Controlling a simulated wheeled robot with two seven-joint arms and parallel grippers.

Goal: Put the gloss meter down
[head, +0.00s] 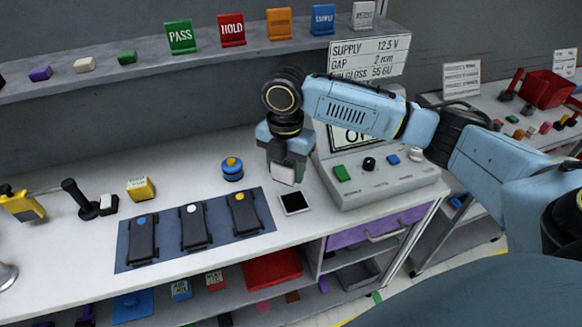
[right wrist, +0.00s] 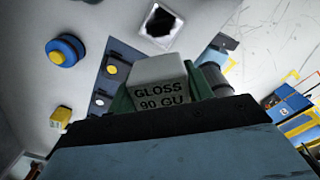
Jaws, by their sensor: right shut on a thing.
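The gloss meter (right wrist: 160,82) is a pale grey block marked "GLOSS 90 GU". My right gripper (right wrist: 163,92) is shut on it, with a green finger at each side. In the head view the right gripper (head: 287,160) points down over the bench, and the pale meter (head: 284,174) shows below its fingers. The meter appears to be above the bench top, behind a small black square with a white border (head: 295,202). That square also shows in the wrist view (right wrist: 160,22), beyond the meter. My left gripper is not in view.
A blue mat (head: 125,252) with several black devices lies to the left. A blue and yellow knob (head: 232,169) stands behind it. A grey console (head: 385,190) with buttons stands close on the right. Bare bench (head: 190,165) shows behind the mat. A shelf (head: 100,78) runs along the wall.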

